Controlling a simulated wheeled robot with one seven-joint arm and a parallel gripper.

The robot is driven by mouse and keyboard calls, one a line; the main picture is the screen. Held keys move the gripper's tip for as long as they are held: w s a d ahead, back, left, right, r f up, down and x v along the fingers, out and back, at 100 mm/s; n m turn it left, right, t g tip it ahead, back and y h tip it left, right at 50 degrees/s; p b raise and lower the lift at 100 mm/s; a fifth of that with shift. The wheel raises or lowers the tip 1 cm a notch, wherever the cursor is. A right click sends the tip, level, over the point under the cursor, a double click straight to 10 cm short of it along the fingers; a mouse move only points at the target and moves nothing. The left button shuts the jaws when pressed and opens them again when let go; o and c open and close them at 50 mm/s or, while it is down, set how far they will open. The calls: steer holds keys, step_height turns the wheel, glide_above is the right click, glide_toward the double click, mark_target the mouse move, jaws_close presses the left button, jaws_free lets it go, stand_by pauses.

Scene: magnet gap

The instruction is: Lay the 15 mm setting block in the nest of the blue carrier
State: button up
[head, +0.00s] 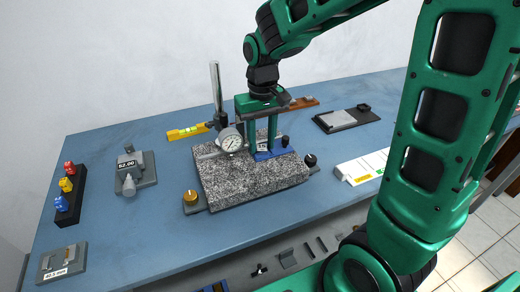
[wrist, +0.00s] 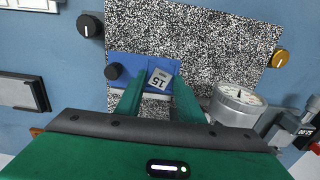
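The blue carrier (head: 279,149) lies on the speckled granite block, towards its back right; it also shows in the wrist view (wrist: 127,65). The small grey setting block marked 15 (wrist: 160,79) lies on the carrier, turned at an angle to it. Whether it is seated in the nest I cannot tell. In the head view, it is mostly hidden by the fingers. My gripper (head: 262,150) points down at the carrier, its fingers on either side of the block. In the wrist view, the fingertips (wrist: 159,88) stand apart, with gaps beside the block.
A dial gauge (head: 230,141) on a post stands close left of my gripper. The granite block (head: 245,182) has knobs at its sides. A vise-like device reading 52.00 (head: 130,165), a rack of coloured pieces (head: 70,190) and a yellow level (head: 188,131) stand left.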

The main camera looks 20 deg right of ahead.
mark_target(262, 147)
steer(key=c, duration=0.7)
steer(key=shift+r, duration=2.5)
steer(key=n, duration=0.2)
steer(key=r+n, duration=0.1)
steer(key=n, duration=0.1)
